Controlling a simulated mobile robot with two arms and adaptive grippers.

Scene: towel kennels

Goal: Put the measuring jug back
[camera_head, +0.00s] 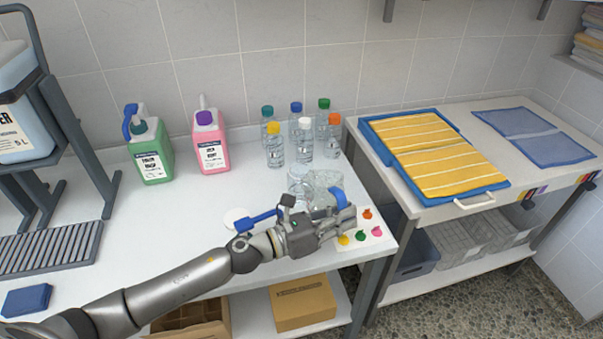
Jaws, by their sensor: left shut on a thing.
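The measuring jug (324,181) looks like the clear vessel standing on the white table, just behind my left gripper. A blue part (340,198) at its right, probably its handle, lies at the fingers. My left gripper (343,218) comes in from the left, low over the table's front right, and is shut on what looks like the jug's handle. The fingers hide the exact contact and the jug's lower part. I cannot tell whether the jug touches the table. My right gripper is out of view.
Another clear vessel (298,174) is close behind. Several capped bottles (304,140) stand farther back. A blue tool (258,220) and white disc (235,217) are left of the gripper. Green (152,155) and pink (210,148) jugs stand left.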

